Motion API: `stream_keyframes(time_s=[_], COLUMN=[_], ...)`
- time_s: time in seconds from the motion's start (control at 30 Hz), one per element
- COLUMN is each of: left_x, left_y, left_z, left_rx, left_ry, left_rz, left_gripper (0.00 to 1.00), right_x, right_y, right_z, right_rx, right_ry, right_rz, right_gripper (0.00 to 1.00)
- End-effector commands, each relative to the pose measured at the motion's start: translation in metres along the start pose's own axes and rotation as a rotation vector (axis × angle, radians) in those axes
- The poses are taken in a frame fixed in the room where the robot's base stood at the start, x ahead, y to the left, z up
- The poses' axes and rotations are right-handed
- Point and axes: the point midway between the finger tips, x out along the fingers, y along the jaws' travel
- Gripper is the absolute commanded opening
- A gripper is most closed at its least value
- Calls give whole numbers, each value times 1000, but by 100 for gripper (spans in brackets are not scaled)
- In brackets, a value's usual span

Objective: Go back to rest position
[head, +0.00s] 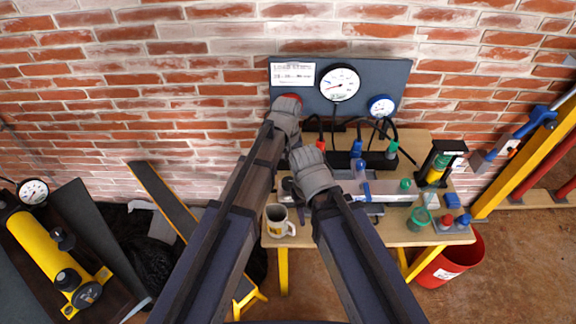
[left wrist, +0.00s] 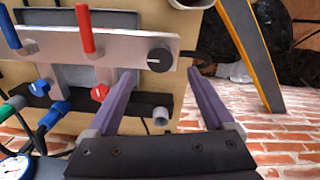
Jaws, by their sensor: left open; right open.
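My left gripper (head: 286,118) is in front of the brick wall near the left end of the grey gauge panel, higher than the right one. In the left wrist view its two purple fingers (left wrist: 160,76) are spread apart with nothing held between them. Past them are a metal bar with a black knob (left wrist: 159,60) and a red knob (left wrist: 99,92). My right gripper (head: 312,172) is over the bench, left of the valves and bottles. Its fingertips are hard to make out in the head view, and no held thing shows there.
The wooden bench (head: 330,236) carries a mug (head: 278,221), a metal rail and several colored knobs. The gauge panel (head: 300,98) is behind. A red bucket (head: 452,262) stands at right. A yellow cylinder (head: 44,247) lies at left. Floor at lower right is clear.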

Motion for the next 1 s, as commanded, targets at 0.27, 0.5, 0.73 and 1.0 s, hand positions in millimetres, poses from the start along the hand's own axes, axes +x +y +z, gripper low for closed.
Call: stream_keyframes(time_s=[0.27,0.5,0.73,1.0], left_x=[-8,-8,-9,-10], left_y=[0,0,-20,-106], left_z=[0,0,7,42], left_rx=[0,0,8,81], left_ry=[0,0,5,35], left_rz=[0,0,1,2], left_gripper=[86,86,86,86], right_x=[-8,-8,-8,-8], right_y=[1,1,1,1], right_z=[0,0,0,0], right_rx=[0,0,0,0], right_ry=[0,0,0,0], right_rz=[0,0,0,0], right_gripper=[50,50,50,50])
